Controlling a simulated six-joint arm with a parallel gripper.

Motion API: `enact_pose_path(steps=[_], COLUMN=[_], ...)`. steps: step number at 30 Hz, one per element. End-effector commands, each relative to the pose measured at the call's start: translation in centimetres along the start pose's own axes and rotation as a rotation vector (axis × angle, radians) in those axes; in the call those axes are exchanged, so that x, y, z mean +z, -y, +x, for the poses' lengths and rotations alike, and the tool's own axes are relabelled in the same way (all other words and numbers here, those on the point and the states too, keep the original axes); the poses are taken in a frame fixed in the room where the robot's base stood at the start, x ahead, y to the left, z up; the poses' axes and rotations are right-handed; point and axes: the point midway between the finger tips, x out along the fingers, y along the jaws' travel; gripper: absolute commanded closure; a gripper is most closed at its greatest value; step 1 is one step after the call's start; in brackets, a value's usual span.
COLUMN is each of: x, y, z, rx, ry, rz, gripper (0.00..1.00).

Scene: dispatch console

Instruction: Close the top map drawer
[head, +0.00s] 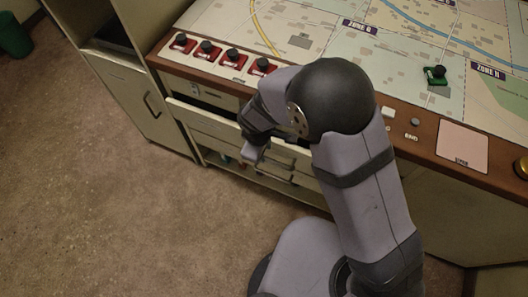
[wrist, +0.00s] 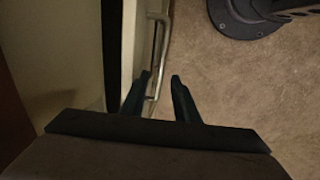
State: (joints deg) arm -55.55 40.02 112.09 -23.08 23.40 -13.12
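The map drawer (head: 195,118) stands out from the console's front under the table edge, with a dark gap behind its pale front. In the wrist view its front (wrist: 141,35) runs upright at the left, with a metal bar handle (wrist: 160,45) on its outer side. My gripper (head: 255,157) is in front of the drawers in the head view, and my arm hides their right part. In the wrist view my gripper (wrist: 160,75) is open. The handle's near end shows between the fingers; I cannot tell whether they touch it.
An open lower shelf (head: 225,160) with small items lies below the drawers. A cabinet door (head: 140,95) with a handle is at the left. Red-based knobs (head: 207,50) line the table edge. A green piece (head: 435,75) sits on the map. The carpet in front is clear.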

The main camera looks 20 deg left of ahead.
Motion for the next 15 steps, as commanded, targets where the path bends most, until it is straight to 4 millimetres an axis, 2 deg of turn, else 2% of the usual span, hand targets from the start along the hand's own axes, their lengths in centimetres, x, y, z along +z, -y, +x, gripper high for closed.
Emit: enact_pose_path(steps=[6, 15], x=[0.0, 0.0], y=[0.0, 0.1], z=[-2.6, -3.5], rx=[0.000, -0.001], ry=[0.000, 0.002], rz=[-0.001, -0.001], gripper=[0.72, 0.72])
